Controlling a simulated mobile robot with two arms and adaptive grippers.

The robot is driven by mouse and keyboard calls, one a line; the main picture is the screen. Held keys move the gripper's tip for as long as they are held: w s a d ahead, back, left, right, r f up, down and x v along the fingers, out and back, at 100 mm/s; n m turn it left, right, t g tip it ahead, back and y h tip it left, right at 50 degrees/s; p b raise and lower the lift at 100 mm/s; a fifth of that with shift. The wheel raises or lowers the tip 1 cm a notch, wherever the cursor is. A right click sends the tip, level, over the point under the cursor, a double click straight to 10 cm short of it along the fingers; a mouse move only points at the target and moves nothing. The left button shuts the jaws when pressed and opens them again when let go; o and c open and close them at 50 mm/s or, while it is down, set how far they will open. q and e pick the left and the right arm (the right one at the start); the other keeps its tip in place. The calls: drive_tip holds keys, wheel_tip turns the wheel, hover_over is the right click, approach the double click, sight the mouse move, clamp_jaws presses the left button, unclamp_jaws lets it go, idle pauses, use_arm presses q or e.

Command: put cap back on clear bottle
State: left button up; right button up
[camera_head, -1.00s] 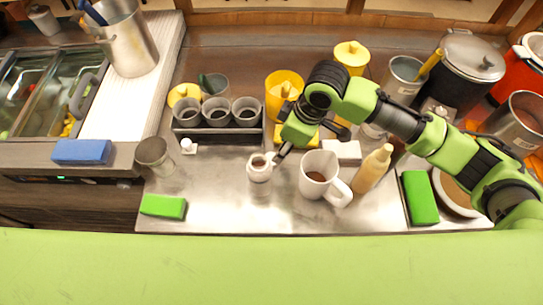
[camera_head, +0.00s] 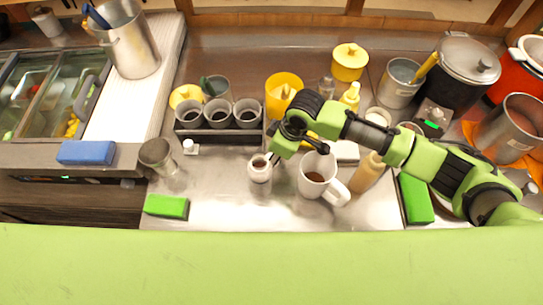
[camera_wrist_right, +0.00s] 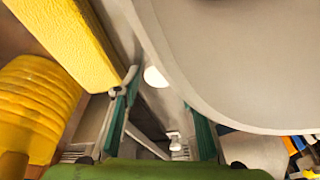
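What looks like a small clear bottle (camera_head: 327,87) stands at the back, left of a yellow squeeze bottle (camera_head: 350,97); its top is too small to make out. I cannot identify its cap for sure. A small white knob-like piece (camera_head: 188,146) lies on the counter at left. My right gripper (camera_head: 298,158) is over the counter between a small white jar (camera_head: 260,172) and a white mug (camera_head: 315,187). In the right wrist view its fingers (camera_wrist_right: 160,128) are apart, with nothing held. A small white round thing (camera_wrist_right: 156,77) shows beyond them. My left gripper is out of view.
A rack of grey cups (camera_head: 218,132) stands left of my right gripper. A tan bottle (camera_head: 367,175) is right of the mug. Green sponges (camera_head: 166,206) lie on the counter. The front middle is clear.

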drive_tip(key=shift+f, duration=0.15)
drive_tip(key=c, duration=0.5)
drive_tip(key=shift+o, duration=0.2)
wheel_tip(320, 180, up, 18)
drive_tip(key=b, duration=0.3)
drive_tip(key=shift+b, duration=0.35)
